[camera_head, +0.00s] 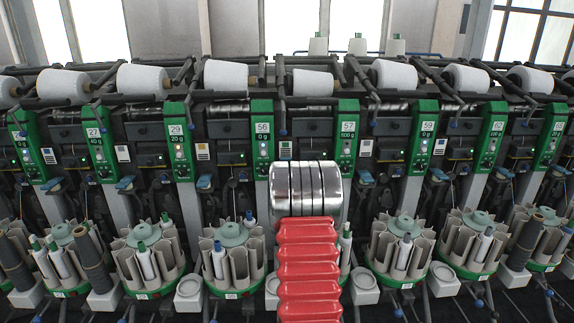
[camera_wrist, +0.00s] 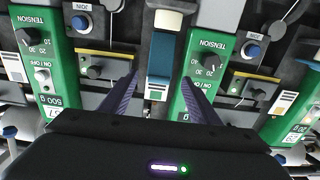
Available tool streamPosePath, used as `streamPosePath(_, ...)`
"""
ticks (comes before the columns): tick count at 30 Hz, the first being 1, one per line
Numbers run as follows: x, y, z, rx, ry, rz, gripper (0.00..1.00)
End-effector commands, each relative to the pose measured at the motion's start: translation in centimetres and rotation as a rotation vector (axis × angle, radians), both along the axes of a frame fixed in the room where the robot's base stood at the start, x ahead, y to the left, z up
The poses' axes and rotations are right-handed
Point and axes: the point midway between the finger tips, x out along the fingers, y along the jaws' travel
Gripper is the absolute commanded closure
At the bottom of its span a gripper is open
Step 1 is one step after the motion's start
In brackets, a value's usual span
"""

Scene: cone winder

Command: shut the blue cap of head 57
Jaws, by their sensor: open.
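In the wrist view, which is upside down, a blue cap (camera_wrist: 163,54) shows in the gap between two green panels. The panel marked 57 and 500 g (camera_wrist: 48,75) is on the left there, and another green panel (camera_wrist: 203,70) is on the right. My gripper (camera_wrist: 160,80) is open and empty, with its two dark fingers apart on either side of a small white label (camera_wrist: 157,88) beside the cap. I cannot tell how far the fingers are from the cap or how far it stands open. In the head view, panel 57 (camera_head: 348,128) is visible, but my arm hides the gripper and this gap.
Similar blue caps show at neighbouring heads, left (camera_head: 205,182) and right (camera_head: 365,177) of my arm. Grey bobbin carousels (camera_head: 405,245) line the front below. White cones (camera_head: 312,83) sit above on dark bars. Knobs (camera_wrist: 210,62) and levers stick out near my fingers.

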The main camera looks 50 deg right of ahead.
Motion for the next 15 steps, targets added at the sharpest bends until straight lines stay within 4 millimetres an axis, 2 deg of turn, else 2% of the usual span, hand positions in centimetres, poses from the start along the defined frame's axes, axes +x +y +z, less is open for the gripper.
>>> streamPosePath(9,2.2,-2.4,-0.1,0.000,0.000,0.001,0.44)
streamPosePath(15,2.9,-3.1,0.0,0.000,0.000,0.001,0.44)
